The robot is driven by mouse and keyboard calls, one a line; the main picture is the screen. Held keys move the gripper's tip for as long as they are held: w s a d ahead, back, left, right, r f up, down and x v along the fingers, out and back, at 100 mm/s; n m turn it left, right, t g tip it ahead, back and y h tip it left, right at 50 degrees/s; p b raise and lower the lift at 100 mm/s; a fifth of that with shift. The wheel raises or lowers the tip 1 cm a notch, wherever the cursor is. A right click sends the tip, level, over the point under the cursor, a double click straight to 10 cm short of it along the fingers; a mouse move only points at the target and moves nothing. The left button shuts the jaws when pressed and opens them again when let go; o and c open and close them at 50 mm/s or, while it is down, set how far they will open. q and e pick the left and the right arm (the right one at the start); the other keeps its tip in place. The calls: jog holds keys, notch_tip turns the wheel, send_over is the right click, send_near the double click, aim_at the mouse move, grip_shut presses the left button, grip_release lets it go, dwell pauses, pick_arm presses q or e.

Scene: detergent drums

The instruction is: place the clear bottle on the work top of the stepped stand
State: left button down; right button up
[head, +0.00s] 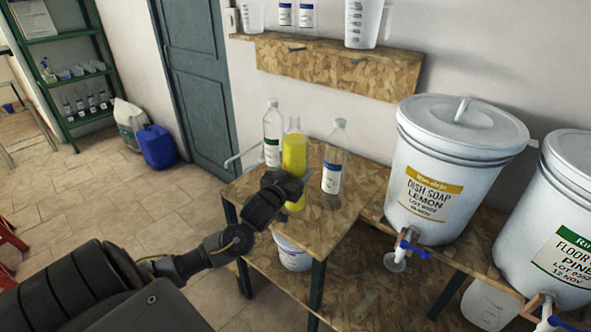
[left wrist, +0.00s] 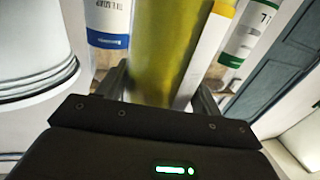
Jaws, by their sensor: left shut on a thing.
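The clear bottle (head: 294,158) holds yellow liquid, has a clear neck and stands upright over the wooden work top (head: 318,225) of the stepped stand. Its base is near the boards; I cannot tell whether it touches them. My left gripper (head: 291,190) is shut around its lower part. In the left wrist view the yellow bottle (left wrist: 165,45) fills the space between the fingers of my left gripper (left wrist: 158,88), with a pale label at its side. My right gripper is not in view.
A green-label bottle (head: 272,138) stands behind left and a blue-label bottle (head: 334,160) close at right. A lemon dish soap drum (head: 445,165) with a tap stands further right, beside another drum (head: 560,220). A wall shelf (head: 335,66) hangs above. The work top's front is clear.

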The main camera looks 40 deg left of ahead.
pick_arm(q)
jog(key=shift+a, duration=0.15)
notch_tip(320, 180, down, 3)
jog(key=shift+w+a+f+p, duration=0.1)
jog(key=shift+p, duration=0.3)
jog(key=shift+f, duration=0.1)
jog(key=c, duration=0.7)
grip_release()
jog(key=shift+f, duration=0.2)
jog(key=o, duration=0.4)
jog(key=shift+o, duration=0.2)
jog(key=shift+r, duration=0.1)
